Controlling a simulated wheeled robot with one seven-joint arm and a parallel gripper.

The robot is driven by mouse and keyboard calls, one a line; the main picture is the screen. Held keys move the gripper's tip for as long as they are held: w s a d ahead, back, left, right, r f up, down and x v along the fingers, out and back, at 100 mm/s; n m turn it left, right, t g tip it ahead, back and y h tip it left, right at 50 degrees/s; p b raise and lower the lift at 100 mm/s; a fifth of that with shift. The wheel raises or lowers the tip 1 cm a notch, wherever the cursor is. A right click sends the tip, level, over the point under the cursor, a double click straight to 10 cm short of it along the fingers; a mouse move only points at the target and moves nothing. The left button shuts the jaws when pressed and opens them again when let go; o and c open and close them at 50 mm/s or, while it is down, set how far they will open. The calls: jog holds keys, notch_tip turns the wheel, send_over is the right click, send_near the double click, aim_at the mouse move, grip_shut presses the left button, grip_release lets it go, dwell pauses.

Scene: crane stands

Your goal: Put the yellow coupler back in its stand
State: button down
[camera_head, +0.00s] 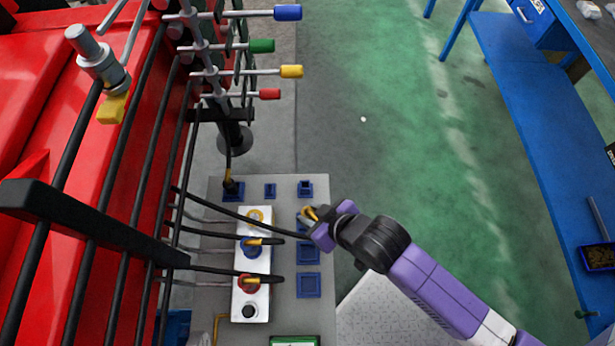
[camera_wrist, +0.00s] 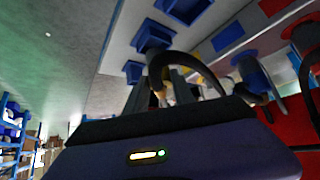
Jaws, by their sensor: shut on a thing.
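My gripper (camera_head: 316,222) is shut on the yellow coupler (camera_head: 308,213), over the right edge of the grey panel (camera_head: 215,215). A black hose runs from the coupler to the left. In the wrist view the fingers hold the coupler (camera_wrist: 165,82), mostly hidden by the fingers and hose. Blue square holders stand on the panel; one (camera_head: 303,224) is partly hidden under my gripper, with others above (camera_head: 305,188) and below (camera_head: 308,285). In the wrist view a blue holder (camera_wrist: 154,38) is just beyond the fingertips. I cannot tell whether the coupler touches a holder.
A white block (camera_head: 236,265) carries a yellow ring port (camera_head: 255,216), with blue (camera_head: 250,246) and red (camera_head: 248,282) couplers plugged in and their hoses crossing the panel. Colour-tipped levers (camera_head: 290,72) stand above. A blue workbench (camera_head: 520,90) is at the right; green floor between is clear.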

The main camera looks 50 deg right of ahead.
jog(key=shift+f, duration=0.1)
jog(key=shift+f+b, duration=0.65)
jog(key=shift+f, duration=0.7)
jog(key=c, duration=1)
grip_release()
jog(key=p+v, duration=0.4)
jog(key=v, duration=0.1)
